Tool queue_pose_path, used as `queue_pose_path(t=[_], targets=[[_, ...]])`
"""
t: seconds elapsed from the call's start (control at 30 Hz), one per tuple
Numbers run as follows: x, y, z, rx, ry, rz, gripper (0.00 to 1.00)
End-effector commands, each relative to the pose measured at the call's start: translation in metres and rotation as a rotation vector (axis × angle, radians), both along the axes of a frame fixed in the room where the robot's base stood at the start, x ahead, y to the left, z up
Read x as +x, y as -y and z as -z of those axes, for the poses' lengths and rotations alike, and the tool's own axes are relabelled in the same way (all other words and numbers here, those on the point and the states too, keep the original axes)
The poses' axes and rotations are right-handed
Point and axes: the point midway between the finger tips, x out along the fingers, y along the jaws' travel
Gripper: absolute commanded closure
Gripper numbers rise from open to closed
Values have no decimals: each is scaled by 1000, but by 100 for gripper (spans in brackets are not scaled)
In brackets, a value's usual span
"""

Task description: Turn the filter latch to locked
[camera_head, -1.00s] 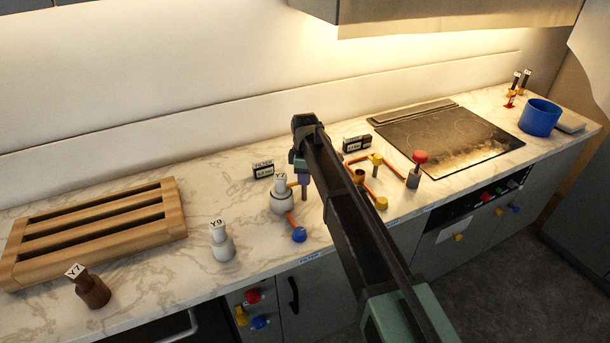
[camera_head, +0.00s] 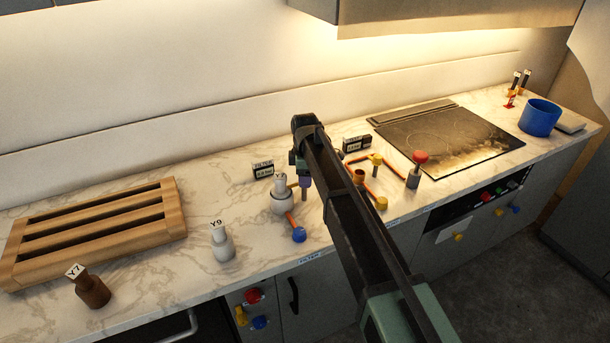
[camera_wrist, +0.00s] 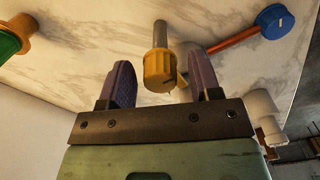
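My gripper (camera_wrist: 160,66) is open, its two purple fingers apart on either side of a yellow knob (camera_wrist: 160,72) on a grey stem. A gap shows between the knob and each finger. This knob may be the filter latch; no label on it is readable. In the head view my gripper (camera_head: 304,188) points down at the counter, just right of a white vessel (camera_head: 281,203) at the filter station, and the yellow knob is hidden there. A small FILTER display (camera_head: 263,170) stands behind the vessel. An orange pipe with a blue knob (camera_head: 299,235) lies in front.
A white Y9 bottle (camera_head: 222,246), a brown Y7 bottle (camera_head: 93,291) and a wooden rack (camera_head: 92,225) stand left. Orange piping with yellow fittings (camera_head: 376,159) and a red-topped knob (camera_head: 420,157) stand close on the right. The hob (camera_head: 450,138) and a blue pot (camera_head: 540,117) are beyond.

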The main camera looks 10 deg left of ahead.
Motion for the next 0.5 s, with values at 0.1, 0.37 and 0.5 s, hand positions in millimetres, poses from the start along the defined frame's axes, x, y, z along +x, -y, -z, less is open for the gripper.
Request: queue_pose_path(t=[0.1,0.37,0.5], targets=[[0,0,0,0,0,0,41],[0,0,-10,0,1,1,41],[0,0,-37,0,1,1,41]])
